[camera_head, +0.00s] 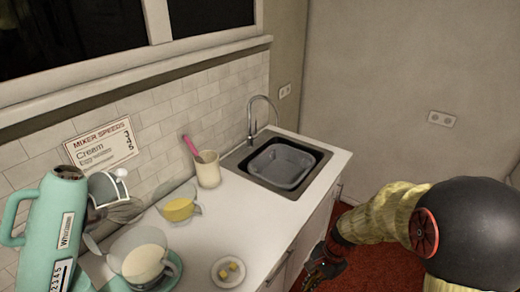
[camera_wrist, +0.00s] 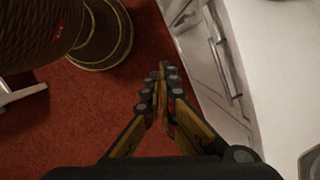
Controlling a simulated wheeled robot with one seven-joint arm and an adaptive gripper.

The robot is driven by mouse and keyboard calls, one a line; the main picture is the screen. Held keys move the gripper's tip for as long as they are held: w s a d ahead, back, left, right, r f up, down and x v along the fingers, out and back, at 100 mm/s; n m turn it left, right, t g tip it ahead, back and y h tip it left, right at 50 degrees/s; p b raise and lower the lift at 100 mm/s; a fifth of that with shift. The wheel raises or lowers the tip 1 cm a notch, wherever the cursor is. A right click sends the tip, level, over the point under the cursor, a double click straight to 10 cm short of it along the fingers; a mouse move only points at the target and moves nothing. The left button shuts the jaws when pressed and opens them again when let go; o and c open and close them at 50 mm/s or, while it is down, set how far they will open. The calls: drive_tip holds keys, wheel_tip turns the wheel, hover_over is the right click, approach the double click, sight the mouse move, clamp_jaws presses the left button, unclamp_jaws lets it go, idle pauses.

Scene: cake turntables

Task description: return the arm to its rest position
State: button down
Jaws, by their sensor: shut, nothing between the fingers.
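My gripper (camera_wrist: 162,75) points down over the red floor in the wrist view, beside the white cabinet fronts. Its fingers are together with nothing between them. In the head view my gripper (camera_head: 312,275) is low at the right of the counter, next to the cabinet fronts, and partly dark and small. My arm comes in from the right, with a pale fuzzy sleeve and a large dark round joint close to the camera.
The white counter (camera_head: 255,222) holds a teal mixer (camera_head: 55,225), glass bowls, a small plate (camera_head: 228,271), a cup with a pink-handled tool (camera_head: 207,170) and a sink (camera_head: 280,163). Cabinet handles (camera_wrist: 217,58) stick out near my gripper.

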drive_tip(key=s+d+r+n+t+h+b, duration=0.1)
drive_tip(key=s+r+n, duration=0.4)
drive_tip(key=r, duration=0.6)
drive_tip(key=s+d+r+n+t+h+b, duration=0.1)
drive_tip(key=s+d+r+n+t+b, duration=0.1)
drive_tip(key=s+r+n+t, duration=0.3)
drive_tip(key=s+r+n+b, duration=0.1)
drive_tip(key=s+r, duration=0.3)
drive_tip(key=r, duration=0.3)
drive_tip(key=shift+s+r+n+h, duration=0.15)
drive_tip(key=shift+r+n+h, duration=0.15)
drive_tip(key=shift+h, duration=0.1)
